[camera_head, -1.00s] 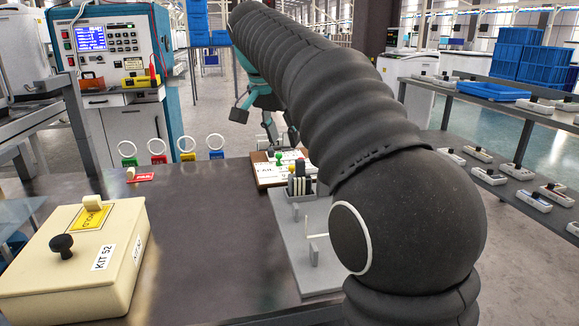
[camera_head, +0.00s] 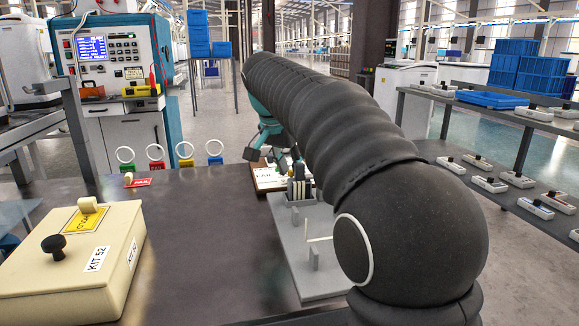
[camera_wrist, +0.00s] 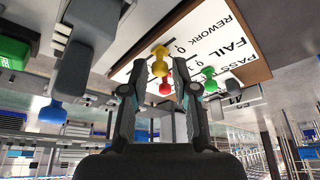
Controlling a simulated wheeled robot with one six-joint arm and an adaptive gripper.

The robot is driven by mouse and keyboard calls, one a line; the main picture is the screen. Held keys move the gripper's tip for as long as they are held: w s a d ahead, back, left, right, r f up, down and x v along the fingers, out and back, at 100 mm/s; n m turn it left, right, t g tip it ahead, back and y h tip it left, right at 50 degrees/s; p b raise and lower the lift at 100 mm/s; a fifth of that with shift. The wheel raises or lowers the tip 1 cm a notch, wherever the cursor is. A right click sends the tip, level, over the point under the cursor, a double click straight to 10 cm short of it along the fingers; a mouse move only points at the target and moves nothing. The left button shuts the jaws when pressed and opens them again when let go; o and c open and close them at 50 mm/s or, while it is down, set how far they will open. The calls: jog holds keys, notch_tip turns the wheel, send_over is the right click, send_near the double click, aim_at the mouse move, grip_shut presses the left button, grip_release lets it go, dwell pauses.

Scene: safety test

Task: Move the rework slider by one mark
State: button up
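A white board with a brown edge (camera_head: 268,187) lies at the far end of the dark table. In the wrist view the board (camera_wrist: 205,70) carries the printed words PASS, FAIL and REWORK. The yellow knob (camera_wrist: 159,67) is nearest the word REWORK, the red knob (camera_wrist: 166,87) is nearest FAIL, and the green knob (camera_wrist: 209,82) is nearest PASS. My gripper (camera_wrist: 163,73) is open, its fingers either side of the yellow and red knobs in the picture. Contact cannot be told. In the head view my gripper is at the board, partly hidden by my arm.
A grey fixture plate (camera_head: 312,262) with upright pieces stands near the board. A cream box marked KIT 52 (camera_head: 60,285) sits at the left front. The table's middle is clear.

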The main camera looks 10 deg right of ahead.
grip_shut()
jog(key=shift+d, duration=0.1)
jog(key=shift+d+r+p, duration=0.15)
jog(key=shift+d+p, duration=0.15)
jog(key=shift+d, duration=0.45)
jog(key=o, duration=0.5)
grip_release()
jog(key=shift+o, duration=0.2)
